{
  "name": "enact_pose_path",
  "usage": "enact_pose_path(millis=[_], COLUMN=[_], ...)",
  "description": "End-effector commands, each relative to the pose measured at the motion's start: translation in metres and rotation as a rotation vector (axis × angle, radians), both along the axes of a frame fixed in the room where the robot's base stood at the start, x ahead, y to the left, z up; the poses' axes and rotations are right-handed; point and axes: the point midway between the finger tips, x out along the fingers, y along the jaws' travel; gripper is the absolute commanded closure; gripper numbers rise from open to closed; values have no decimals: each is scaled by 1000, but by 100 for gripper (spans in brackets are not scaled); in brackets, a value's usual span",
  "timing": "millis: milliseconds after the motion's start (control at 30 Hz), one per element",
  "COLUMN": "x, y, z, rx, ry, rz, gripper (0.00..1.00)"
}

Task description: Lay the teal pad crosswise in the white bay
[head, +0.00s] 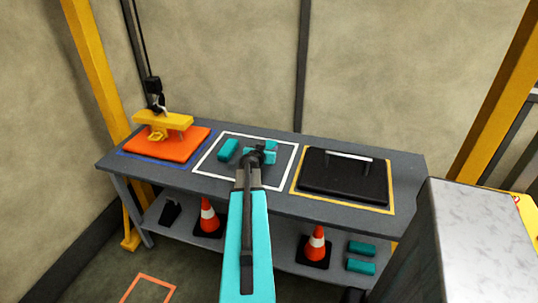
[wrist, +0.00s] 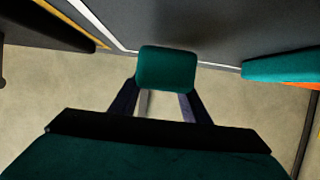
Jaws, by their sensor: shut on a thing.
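The white bay (head: 208,160) is a white outline on the middle of the grey bench. My gripper (head: 257,158) is over this bay, shut on a teal pad (head: 270,156). In the wrist view the held teal pad (wrist: 167,68) shows end-on between my fingers. The dark gripper hides part of it in the head view. Whether it touches the bench I cannot tell. Another teal pad (head: 228,149) lies in the left part of the white bay, apart from the held one. It shows at the right of the wrist view (wrist: 283,65).
An orange slab (head: 168,146) with a yellow lifting piece (head: 160,120) sits in a blue bay at left. A black lidded panel (head: 345,180) fills the yellow bay at right. Cones (head: 207,217) and more teal pads (head: 361,257) are on the shelf below. A yellow post (head: 495,90) stands right.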

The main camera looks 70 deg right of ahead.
Motion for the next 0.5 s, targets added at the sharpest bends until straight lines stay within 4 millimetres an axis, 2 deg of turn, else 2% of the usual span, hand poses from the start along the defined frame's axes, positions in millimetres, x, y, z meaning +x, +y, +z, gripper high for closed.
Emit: enact_pose_path(millis=[133,400,500], x=[-2,-2,-2], y=[-9,-9,-8], z=[0,-29,-34], rx=[0,2,0], ry=[0,2,1], rz=[-1,0,-1], gripper=[79,79,79])
